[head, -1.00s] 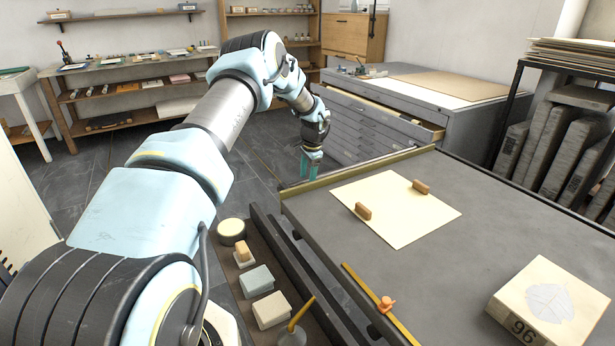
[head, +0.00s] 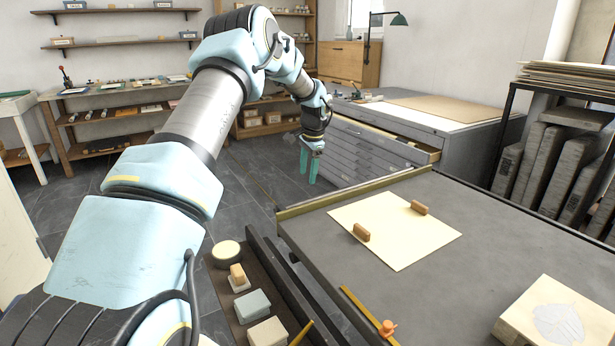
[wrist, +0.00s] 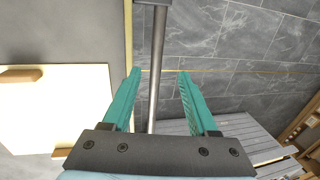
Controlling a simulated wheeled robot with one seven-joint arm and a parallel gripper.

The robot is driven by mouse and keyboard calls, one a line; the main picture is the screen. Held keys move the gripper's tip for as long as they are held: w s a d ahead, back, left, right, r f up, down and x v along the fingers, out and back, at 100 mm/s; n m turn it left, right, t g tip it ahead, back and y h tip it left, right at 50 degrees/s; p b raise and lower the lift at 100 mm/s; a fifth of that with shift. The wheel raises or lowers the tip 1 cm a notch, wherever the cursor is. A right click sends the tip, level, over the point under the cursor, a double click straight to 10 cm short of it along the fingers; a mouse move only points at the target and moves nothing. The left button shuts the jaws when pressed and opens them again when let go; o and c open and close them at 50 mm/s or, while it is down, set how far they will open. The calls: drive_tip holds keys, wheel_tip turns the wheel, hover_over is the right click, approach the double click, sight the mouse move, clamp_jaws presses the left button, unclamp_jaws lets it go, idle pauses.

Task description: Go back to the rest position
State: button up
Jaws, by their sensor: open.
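My gripper (head: 309,168) hangs with its teal fingers pointing down, just beyond the far left edge of the grey work table (head: 510,258). The fingers are apart with nothing between them; the wrist view shows the open gap (wrist: 158,85) over the tiled floor and a metal bar. My arm reaches from the lower left across the head view. A cream sheet (head: 392,240) lies on the table with two small wooden blocks on it, one near its left edge (head: 361,232) and one near its far edge (head: 419,207). The sheet also shows in the wrist view (wrist: 60,112).
A tray (head: 221,290) with several small blocks runs along the table's near left side. A pale stone (head: 550,318) sits at the table's right front. A grey drawer cabinet (head: 470,150) with an open drawer stands behind.

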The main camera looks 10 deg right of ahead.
drive_tip(key=shift+a, duration=0.1)
drive_tip(key=s+a+r+n+p, duration=0.1)
drive_tip(key=s+a+r+n, duration=0.35)
drive_tip(key=s+a, duration=0.6)
drive_tip(key=s+a+r+n, duration=0.4)
drive_tip(key=s+a+n, duration=0.1)
drive_tip(key=s+a, duration=0.6)
drive_tip(key=s+a+f+n, duration=0.1)
drive_tip(key=s+a+n, duration=0.3)
drive_tip(key=s+a, duration=0.3)
drive_tip(key=s, duration=0.4)
drive_tip(key=shift+a+g+h, duration=0.2)
drive_tip(key=shift+g+h, duration=0.1)
drive_tip(key=shift+h, duration=0.1)
